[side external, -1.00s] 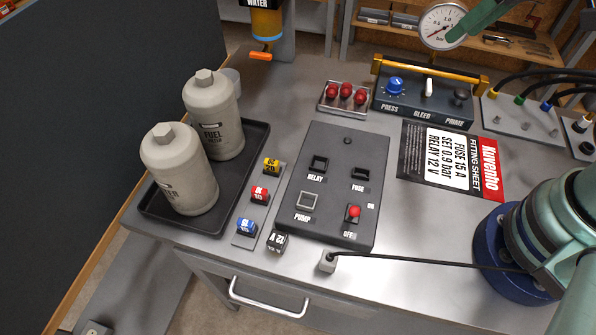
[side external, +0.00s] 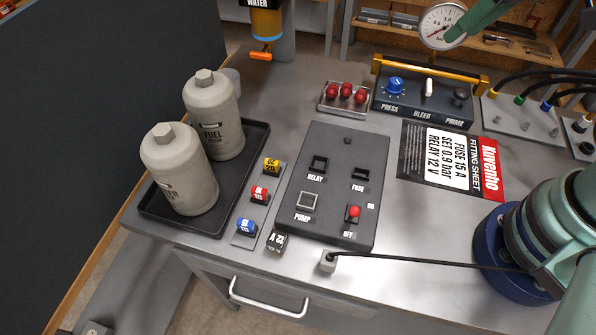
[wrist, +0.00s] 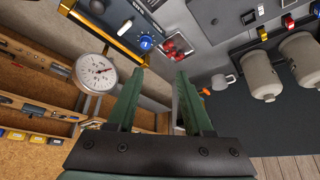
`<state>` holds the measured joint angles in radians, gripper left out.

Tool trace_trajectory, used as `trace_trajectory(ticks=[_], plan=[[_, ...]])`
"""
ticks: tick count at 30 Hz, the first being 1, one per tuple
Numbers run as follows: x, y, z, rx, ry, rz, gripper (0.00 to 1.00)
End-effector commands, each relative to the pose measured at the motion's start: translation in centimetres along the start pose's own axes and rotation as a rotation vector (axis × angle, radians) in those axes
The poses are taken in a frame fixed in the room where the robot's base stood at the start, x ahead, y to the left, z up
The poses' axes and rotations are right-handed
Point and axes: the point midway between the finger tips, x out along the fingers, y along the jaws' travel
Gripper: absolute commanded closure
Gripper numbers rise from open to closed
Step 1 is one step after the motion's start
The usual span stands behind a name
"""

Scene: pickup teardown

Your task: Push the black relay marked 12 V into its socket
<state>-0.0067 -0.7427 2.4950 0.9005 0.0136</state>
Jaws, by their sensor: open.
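The black relay (side external: 277,240) lies on the bench in the side view, at the near left corner of the dark panel (side external: 357,145), outside it. White marking shows on it, turned upside down. The socket labelled RELAY (side external: 318,164) is at the panel's upper left and looks empty. It also seems to show near the top right of the wrist view (wrist: 248,17). My gripper (wrist: 161,78) is open and empty in the wrist view, high up and well away from the relay. I cannot make out the relay in the wrist view.
Yellow, red (side external: 260,193) and blue fuses stand on a strip left of the panel. Two bottles stand in a black tray (side external: 251,166). A pressure gauge (wrist: 96,72) is left of my fingers. A black cable (side external: 430,259) crosses the bench's front right.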

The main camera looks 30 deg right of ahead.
Motion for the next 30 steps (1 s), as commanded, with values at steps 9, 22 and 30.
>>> trace_trajectory(ticks=[9, 22, 30], plan=[[1.9, -8.7, -1.9, 0.221, -0.156, -0.075, 0.49], [6.2, -27.9, 3.5, 0.636, -0.416, 0.056, 0.49], [7.8, -35.3, 10.2, 0.81, -0.455, 0.192, 0.49]])
